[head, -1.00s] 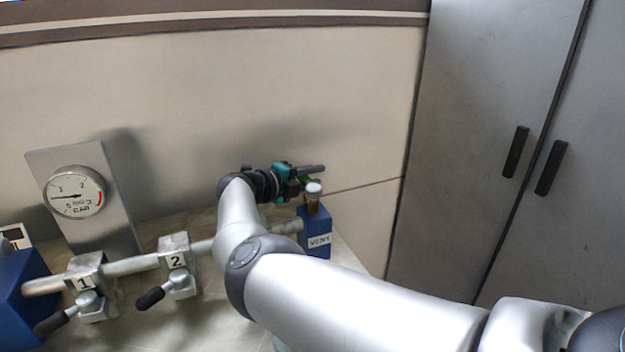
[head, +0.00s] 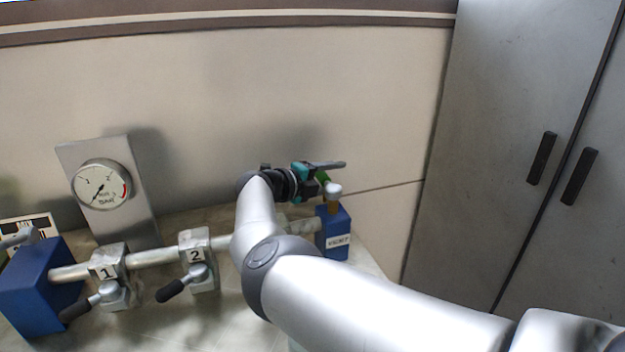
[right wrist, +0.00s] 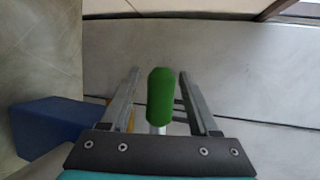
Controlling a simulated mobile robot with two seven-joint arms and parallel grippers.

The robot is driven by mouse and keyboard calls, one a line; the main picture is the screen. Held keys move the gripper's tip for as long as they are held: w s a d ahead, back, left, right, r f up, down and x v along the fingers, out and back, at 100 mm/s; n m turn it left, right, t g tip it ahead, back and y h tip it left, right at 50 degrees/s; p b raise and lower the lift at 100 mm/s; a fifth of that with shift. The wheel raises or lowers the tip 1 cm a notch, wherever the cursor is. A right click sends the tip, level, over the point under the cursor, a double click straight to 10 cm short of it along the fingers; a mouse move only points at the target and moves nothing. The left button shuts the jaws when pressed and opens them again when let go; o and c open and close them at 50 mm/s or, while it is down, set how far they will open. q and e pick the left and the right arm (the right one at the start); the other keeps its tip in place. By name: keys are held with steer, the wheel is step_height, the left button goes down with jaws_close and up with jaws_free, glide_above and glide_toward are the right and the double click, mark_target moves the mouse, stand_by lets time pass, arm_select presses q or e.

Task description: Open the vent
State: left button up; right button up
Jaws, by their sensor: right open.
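The vent is a small blue block (head: 333,240) with a label, at the right end of the pipe in the head view. It carries a brass stem with a white cap (head: 333,189) and a green-gripped lever (head: 322,177). My right gripper (head: 331,169) is at that lever, above the block. In the right wrist view the green grip (right wrist: 161,95) stands between the two spread fingers of my right gripper (right wrist: 159,72), with a gap on either side. The vent's blue block (right wrist: 50,130) shows at lower left there. My left gripper is not in view.
A round gauge (head: 101,185) on a metal plate has its needle pointing down-left. Valves 1 (head: 108,262) and 2 (head: 196,248) with dark-gripped levers sit on the pipe (head: 152,258). A larger blue block (head: 40,290) stands at left. Grey cabinet doors (head: 500,150) are at right.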

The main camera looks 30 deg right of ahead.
steer(key=p+v, duration=0.1)
steer(key=v, duration=0.4)
steer(key=p, duration=0.7)
glide_toward(319, 178)
steer(key=shift+s+a, duration=0.15)
steer(key=shift+a, duration=0.1)
